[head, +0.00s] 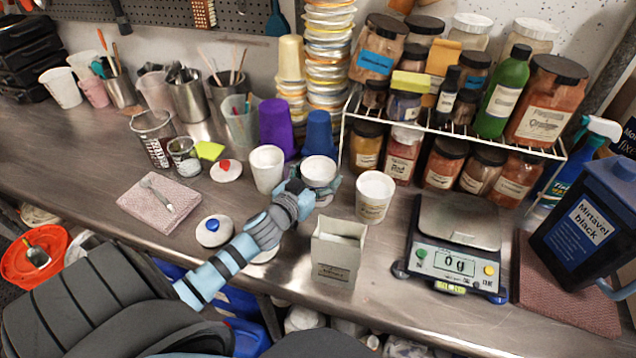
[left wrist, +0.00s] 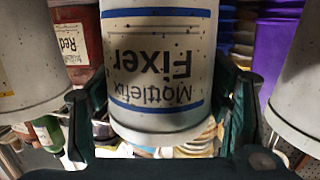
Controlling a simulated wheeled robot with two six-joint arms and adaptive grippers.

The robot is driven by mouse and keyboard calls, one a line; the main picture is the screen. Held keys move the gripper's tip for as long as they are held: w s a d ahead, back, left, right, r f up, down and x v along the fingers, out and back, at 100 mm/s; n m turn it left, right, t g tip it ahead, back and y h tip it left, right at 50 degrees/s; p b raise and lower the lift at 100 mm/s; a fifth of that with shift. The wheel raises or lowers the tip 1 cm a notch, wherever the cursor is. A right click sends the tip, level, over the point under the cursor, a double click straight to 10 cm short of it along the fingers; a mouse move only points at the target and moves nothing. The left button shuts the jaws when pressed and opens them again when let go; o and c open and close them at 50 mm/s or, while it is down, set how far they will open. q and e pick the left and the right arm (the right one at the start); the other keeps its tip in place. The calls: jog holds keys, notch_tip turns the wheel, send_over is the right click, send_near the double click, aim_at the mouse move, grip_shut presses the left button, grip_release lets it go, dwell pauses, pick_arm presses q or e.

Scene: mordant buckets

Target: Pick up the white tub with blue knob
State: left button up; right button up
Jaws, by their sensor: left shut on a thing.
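My left gripper (head: 316,190) is shut around an open white tub (head: 319,170) near the middle of the counter. In the left wrist view my left gripper (left wrist: 160,105) has a finger on each side of this tub (left wrist: 158,60), which has blue stripes and an upside-down "Mottlefix Fixer" label. No knob shows on it. I cannot tell whether it is clear of the counter. A white lid with a blue knob (head: 214,231) lies flat on the counter, left of my forearm. My right gripper is out of view.
White tubs stand left (head: 267,170) and right (head: 374,197) of the held one. A small open box (head: 338,252) stands in front, and a scale (head: 455,262) to the right.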

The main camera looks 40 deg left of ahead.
pick_arm(q)
jog(key=shift+c, duration=1.3)
jog(key=shift+r, duration=0.15)
